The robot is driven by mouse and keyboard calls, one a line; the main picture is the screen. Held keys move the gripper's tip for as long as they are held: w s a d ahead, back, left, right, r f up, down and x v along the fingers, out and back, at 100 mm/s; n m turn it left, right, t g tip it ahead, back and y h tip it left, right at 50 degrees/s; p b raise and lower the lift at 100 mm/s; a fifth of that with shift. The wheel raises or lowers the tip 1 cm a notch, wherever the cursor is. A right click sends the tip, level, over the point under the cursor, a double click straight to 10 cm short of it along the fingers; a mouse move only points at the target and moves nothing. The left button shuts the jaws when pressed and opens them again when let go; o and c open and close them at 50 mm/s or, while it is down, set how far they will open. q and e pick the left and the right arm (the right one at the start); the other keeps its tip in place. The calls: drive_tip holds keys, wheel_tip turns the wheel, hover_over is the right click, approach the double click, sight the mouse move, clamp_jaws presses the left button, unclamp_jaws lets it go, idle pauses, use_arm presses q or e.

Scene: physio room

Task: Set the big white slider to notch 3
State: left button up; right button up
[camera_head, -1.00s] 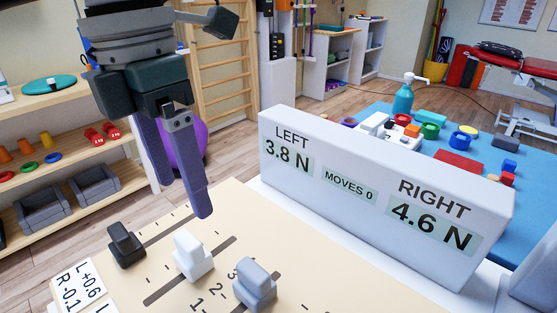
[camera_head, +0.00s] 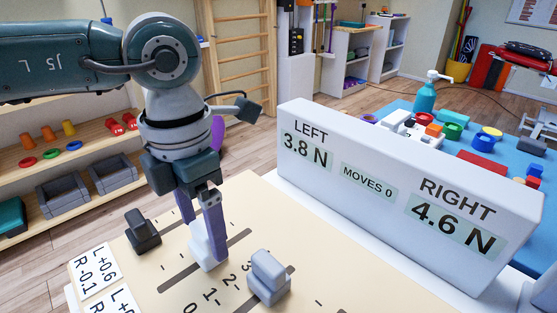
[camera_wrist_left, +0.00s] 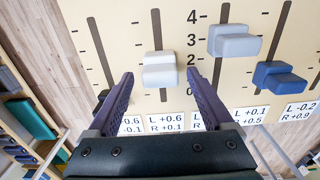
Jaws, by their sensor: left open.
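The white slider (camera_head: 200,246) stands in its slot on the cream slider board (camera_head: 255,210), partly hidden by a finger in the head view. In the left wrist view the white slider (camera_wrist_left: 160,72) sits between the fingertips, roughly level with the printed 2 and below the 3. My left gripper (camera_head: 205,238) points down over it, open, with a finger on each side. In the left wrist view the gripper (camera_wrist_left: 158,76) shows gaps beside the slider. My right gripper is not in view.
A black slider (camera_head: 142,234) is on the left and a grey slider (camera_head: 268,275) on the right. A blue slider (camera_wrist_left: 277,76) shows further right in the wrist view. A white display box (camera_head: 400,190) stands behind the board, reading LEFT 3.8 N, RIGHT 4.6 N, MOVES 0.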

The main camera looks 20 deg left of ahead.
use_arm(q)
drive_tip(key=shift+c, duration=0.2)
clamp_jaws()
idle(0.4)
